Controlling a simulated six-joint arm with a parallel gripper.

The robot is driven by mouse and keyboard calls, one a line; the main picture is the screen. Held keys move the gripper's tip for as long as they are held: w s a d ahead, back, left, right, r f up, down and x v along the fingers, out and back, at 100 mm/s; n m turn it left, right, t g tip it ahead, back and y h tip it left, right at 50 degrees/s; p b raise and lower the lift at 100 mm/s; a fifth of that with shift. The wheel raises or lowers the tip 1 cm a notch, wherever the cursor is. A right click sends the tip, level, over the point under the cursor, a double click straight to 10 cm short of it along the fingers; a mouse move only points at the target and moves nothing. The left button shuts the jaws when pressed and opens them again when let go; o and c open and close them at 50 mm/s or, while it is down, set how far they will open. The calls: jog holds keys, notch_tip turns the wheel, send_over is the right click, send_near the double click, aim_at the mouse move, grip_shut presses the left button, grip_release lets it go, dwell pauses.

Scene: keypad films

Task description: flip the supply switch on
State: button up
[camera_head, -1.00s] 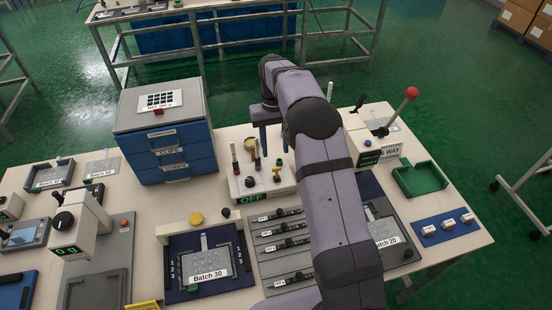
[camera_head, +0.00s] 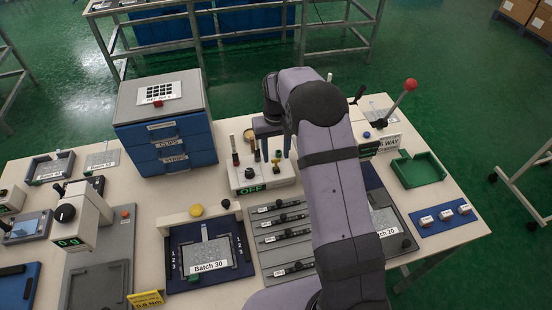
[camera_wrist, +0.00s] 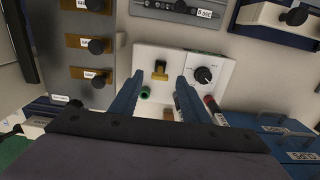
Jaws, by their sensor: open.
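The supply box is a white box (camera_head: 247,176) at the table's middle, with a green-lit display reading OFF (camera_head: 252,189). Its yellow switch (camera_head: 277,158) stands on top; in the wrist view the yellow switch (camera_wrist: 159,68) sits beside a black dial (camera_wrist: 204,75) on the white panel (camera_wrist: 180,58). My gripper (camera_wrist: 160,77) is open, its two blue fingers on either side of the switch in that view. Whether they touch it or how high they are, I cannot tell.
A blue drawer cabinet (camera_head: 167,146) is to the left. A rack of grey slides (camera_head: 281,238) lies in front. A red-knobbed lever (camera_head: 410,86) rises at right.

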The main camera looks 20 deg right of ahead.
aim_at(276, 160)
jog(key=shift+f+p, duration=0.6)
jog(key=shift+f, duration=1.45)
jog(key=c, duration=1.1)
